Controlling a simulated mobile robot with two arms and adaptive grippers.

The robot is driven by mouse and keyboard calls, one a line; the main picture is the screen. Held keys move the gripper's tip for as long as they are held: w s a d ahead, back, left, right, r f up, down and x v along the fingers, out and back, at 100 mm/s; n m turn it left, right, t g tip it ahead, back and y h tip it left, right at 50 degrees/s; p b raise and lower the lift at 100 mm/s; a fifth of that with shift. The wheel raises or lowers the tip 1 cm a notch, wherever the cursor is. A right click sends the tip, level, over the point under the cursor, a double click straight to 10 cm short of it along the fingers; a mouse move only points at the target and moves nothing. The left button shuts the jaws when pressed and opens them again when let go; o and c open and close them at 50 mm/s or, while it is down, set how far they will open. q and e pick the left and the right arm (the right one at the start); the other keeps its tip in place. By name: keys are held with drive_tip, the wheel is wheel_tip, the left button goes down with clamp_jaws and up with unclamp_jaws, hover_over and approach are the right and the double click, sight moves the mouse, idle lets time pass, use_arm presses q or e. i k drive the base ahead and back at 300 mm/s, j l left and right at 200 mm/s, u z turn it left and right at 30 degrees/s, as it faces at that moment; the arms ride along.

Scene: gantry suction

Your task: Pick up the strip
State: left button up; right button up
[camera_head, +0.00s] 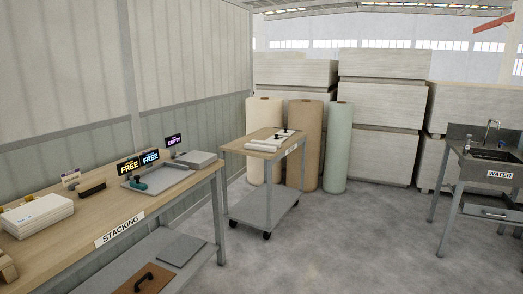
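No thing is clearly marked as the strip. Pale, long, flat pieces (263,147) lie on the wooden top of a small wheeled cart (235,145) in the middle of the view. One of these could be the strip, but they are too small to tell. Small dark items (284,131) lie at the back of the cart top. Neither of my grippers is in view.
A long "STACKING" table (100,208) at left carries a white stack (38,216), a grey tray (160,182) and small signs. Fabric rolls (336,150) and pale stacked slabs (378,105) stand behind the cart. A "WATER" sink (485,165) is right. Floor between is clear.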

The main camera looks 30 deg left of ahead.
sight(247, 146)
drive_tip(key=i+u, duration=0.15)
drive_tip(key=i, duration=3.15)
drive_tip(key=i+u, duration=0.15)
drive_tip(key=i, duration=0.3)
drive_tip(key=i+l+u, duration=0.2)
drive_tip(key=i, duration=0.2)
drive_tip(key=i+u, duration=0.15)
drive_tip(key=i, duration=0.3)
drive_tip(key=i+l+u, duration=0.2)
drive_tip(key=i, duration=0.2)
